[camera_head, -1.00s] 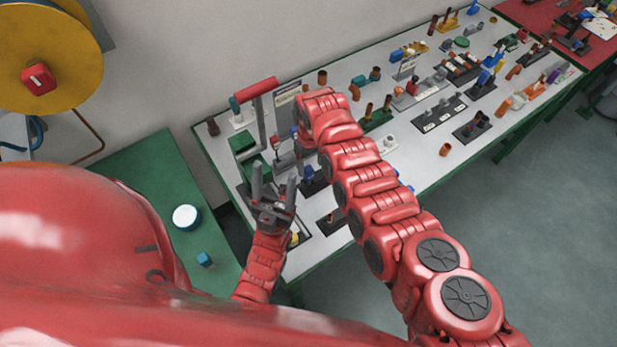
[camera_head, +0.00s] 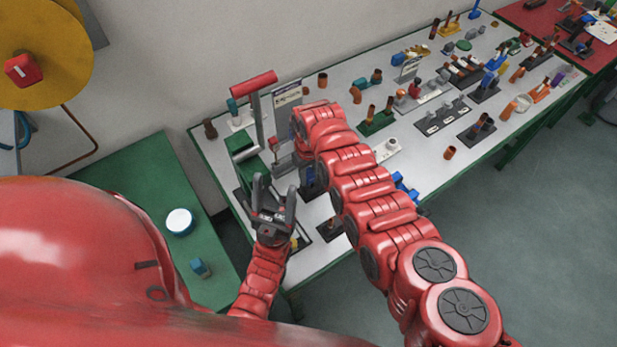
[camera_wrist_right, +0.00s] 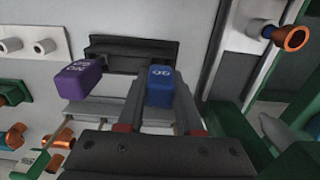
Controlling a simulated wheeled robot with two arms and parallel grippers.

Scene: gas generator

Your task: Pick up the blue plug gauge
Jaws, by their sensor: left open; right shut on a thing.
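The blue plug gauge (camera_wrist_right: 160,85) shows in the right wrist view as a blue block with pale lettering. It sits between the two fingers of my right gripper (camera_wrist_right: 161,98), which is shut on it. A purple block (camera_wrist_right: 80,82) with pale lettering stands to its left, apart from the fingers. In the head view my right arm reaches over the white-topped table (camera_head: 425,165), and its wrist hides most of the right gripper and the gauge. My left gripper (camera_head: 274,192) is open and empty, pointing up near the table's left front part.
A green press with a red handle (camera_head: 254,84) stands close to both grippers. A dark holder (camera_wrist_right: 130,50) lies behind the gauge in the right wrist view. Several fixtures and parts fill the table's right half. A green side table (camera_head: 150,170) carries a white disc (camera_head: 180,221).

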